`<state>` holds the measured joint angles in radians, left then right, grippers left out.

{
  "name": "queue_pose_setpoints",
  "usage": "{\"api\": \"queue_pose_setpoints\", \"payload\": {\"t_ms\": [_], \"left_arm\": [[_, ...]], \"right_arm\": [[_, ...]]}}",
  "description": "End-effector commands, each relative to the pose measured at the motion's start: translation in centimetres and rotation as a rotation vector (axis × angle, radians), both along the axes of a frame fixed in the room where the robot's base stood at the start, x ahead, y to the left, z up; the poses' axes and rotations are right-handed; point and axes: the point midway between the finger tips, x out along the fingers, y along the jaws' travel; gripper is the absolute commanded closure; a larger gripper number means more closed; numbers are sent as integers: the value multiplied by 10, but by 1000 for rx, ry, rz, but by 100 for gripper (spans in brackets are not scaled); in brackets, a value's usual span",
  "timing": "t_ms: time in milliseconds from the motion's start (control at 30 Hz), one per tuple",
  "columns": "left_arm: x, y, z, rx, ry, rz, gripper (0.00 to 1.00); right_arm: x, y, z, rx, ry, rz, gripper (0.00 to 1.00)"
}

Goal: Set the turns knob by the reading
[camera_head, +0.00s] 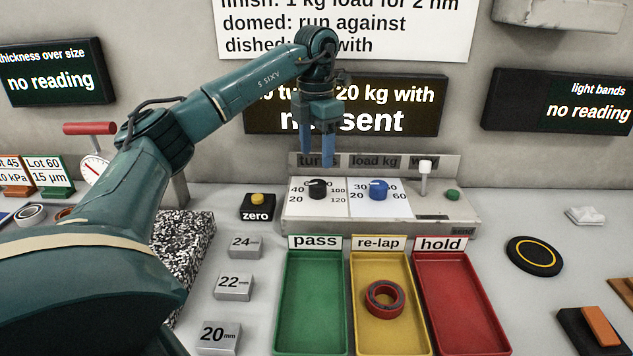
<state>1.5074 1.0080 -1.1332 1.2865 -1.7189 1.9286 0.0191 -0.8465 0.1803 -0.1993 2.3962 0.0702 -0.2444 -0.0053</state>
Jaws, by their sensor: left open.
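The turns knob (317,189) is a black dial on the left of a grey control panel (300,229), with a white scale around it. A blue load knob (378,190) is to its right. My left gripper (318,150) points down, open and empty, above and behind the turns knob, apart from it as far as I can tell. It partly covers the "turns" label and the dark display (400,120) behind, which shows "20 kg with" and "sent". The side displays, thickness over size (55,80) and light bands (580,105), both show "no reading". My right gripper is out of view.
Green pass (287,300), yellow re-lap (366,340) and red hold (470,320) trays stand in front of the panel. A red ring (384,299) lies in the re-lap tray. Marked blocks (233,287) and a zero button (257,200) are left; a black disc (533,256) is right.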

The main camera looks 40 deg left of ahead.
Motion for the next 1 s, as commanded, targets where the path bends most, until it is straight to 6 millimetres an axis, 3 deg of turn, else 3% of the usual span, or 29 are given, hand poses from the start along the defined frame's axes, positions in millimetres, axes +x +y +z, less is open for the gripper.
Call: {"api": "queue_pose_setpoints", "payload": {"t_ms": [33,200,400,767,1000], "left_arm": [[-1,1,-14,1,4,1,43],[-1,0,-46,-1,2,0,43],[0,0,-67,-1,1,1,43],[0,0,-72,-1,0,0,43],[0,0,-72,-1,0,0,61]], "right_arm": [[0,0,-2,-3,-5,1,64],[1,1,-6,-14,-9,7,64],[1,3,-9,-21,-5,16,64],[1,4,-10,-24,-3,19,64],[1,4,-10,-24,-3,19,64]]}}
